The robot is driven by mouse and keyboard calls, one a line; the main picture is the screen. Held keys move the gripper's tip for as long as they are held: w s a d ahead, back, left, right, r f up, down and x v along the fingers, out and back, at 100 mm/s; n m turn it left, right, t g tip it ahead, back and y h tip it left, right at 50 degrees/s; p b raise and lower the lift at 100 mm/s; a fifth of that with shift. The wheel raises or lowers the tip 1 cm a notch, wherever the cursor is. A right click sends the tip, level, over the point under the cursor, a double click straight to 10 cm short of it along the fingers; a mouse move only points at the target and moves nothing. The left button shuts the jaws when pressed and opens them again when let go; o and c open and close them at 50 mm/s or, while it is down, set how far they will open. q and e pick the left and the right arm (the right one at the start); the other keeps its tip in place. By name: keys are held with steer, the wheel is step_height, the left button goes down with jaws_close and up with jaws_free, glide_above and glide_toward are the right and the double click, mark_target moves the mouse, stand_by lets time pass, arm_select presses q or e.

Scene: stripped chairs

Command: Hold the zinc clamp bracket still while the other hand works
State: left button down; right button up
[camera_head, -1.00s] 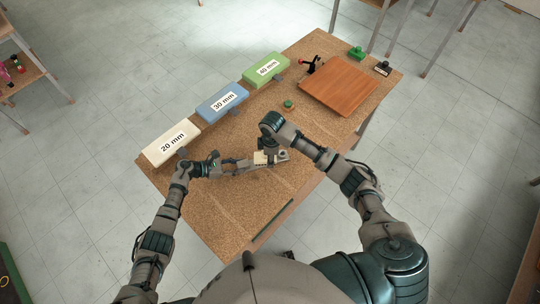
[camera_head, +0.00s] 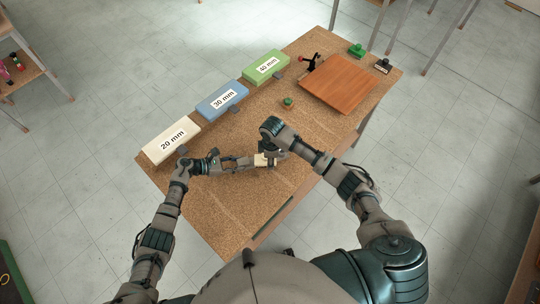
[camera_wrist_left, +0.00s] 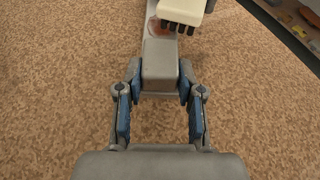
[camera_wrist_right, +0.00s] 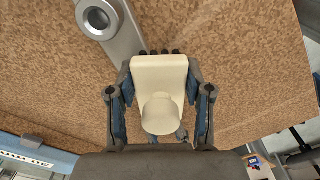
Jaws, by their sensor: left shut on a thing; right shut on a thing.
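The zinc clamp bracket (camera_wrist_left: 160,65) is a grey bar with a blocky end. My left gripper (camera_wrist_left: 158,85) is shut on that block, just above the cork-like top. A reddish-brown patch (camera_wrist_left: 158,28) shows on the bar beyond the jaws. My right gripper (camera_wrist_right: 160,85) is shut on a cream brush (camera_wrist_right: 160,72) with a round knob and dark bristles. In the left wrist view the brush (camera_wrist_left: 186,8) is over the bar by the patch; contact is unclear. The bracket's holed end (camera_wrist_right: 97,18) shows in the right wrist view. In the head view the arms partly hide the bracket.
White (camera_head: 171,141), blue (camera_head: 221,100) and green (camera_head: 266,67) blocks marked 20, 30 and 40 mm line the far left edge. A small green-topped object (camera_head: 288,102) stands mid-table. A reddish-brown board (camera_head: 338,84) lies at the right. The near left tabletop (camera_head: 210,210) is clear.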

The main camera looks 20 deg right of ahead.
steer(key=shift+f, duration=0.6)
steer(key=shift+w+f, duration=0.3)
steer(key=shift+w, duration=0.35)
steer(key=shift+c, duration=0.5)
steer(key=shift+w+a, duration=0.15)
steer(key=shift+w, duration=2.1)
steer(key=shift+s+f, duration=0.1)
steer(key=shift+s, duration=2.7)
steer(key=shift+s+r, duration=0.15)
steer(key=shift+r, duration=4)
